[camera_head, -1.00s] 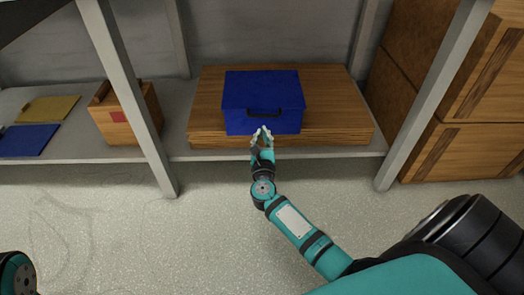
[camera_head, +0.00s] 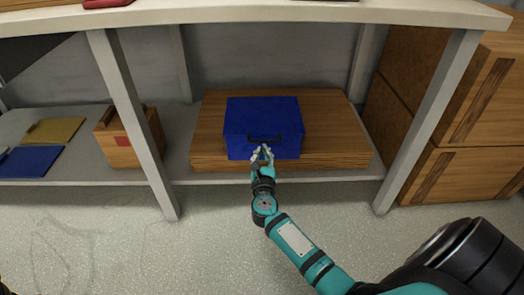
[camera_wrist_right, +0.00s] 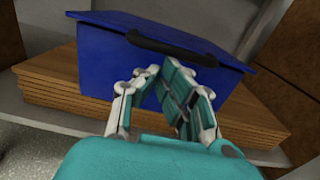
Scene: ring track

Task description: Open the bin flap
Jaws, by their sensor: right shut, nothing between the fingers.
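The blue bin (camera_head: 263,115) stands on stacked wooden boards on the lower shelf, with its lid-like flap looking closed. A black handle (camera_head: 281,139) is on its near side; it also shows in the right wrist view (camera_wrist_right: 172,47). My right gripper (camera_head: 262,151) is in front of the bin, just below the handle. In the wrist view its fingertips (camera_wrist_right: 155,72) are together, under the handle and against the blue front in the picture, with nothing between them. I cannot tell if they touch the bin. My left gripper is not in view.
The brown boards (camera_head: 340,145) lie under the bin. Grey shelf legs (camera_head: 135,125) and (camera_head: 428,120) flank it, and the upper shelf edge (camera_head: 250,12) runs above. A wooden box (camera_head: 122,150) stands left; wooden crates (camera_head: 465,170) are right. The floor in front is clear.

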